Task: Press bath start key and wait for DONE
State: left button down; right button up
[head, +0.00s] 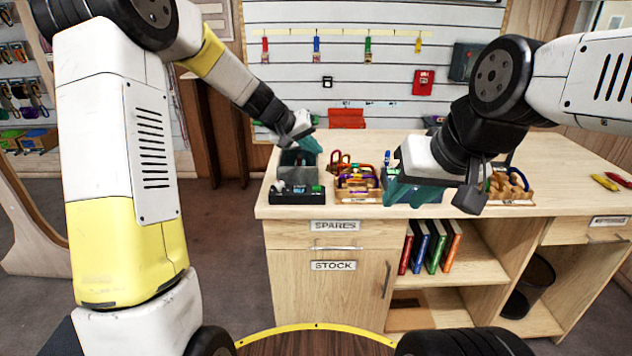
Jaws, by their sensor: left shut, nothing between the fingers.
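The bath (289,197) is a dark grey box at the front left of the wooden counter, with an open tank behind a front panel. The panel carries a small lit display (299,189), too small to read, and a green key (317,189) at its right. My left gripper (313,146), with teal fingers, is shut and empty above the back right of the bath, apart from the key. My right gripper (412,190) hangs over the counter's front, right of the bath. Its finger gap cannot be made out.
A wooden rack (357,185) with carabiners stands right beside the bath. Another wooden rack (512,190) is partly behind my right arm. A red bin (347,118) stands at the back. Yellow and red tools (605,181) lie at the far right. The counter (560,172) is clear between.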

aim_at(314, 187)
pick_arm(q)
jog(key=shift+f, duration=4.4)
jog(key=shift+f, duration=0.4)
jog(key=shift+f, duration=0.45)
jog(key=shift+r, duration=0.9)
jog(key=shift+r, duration=2.5)
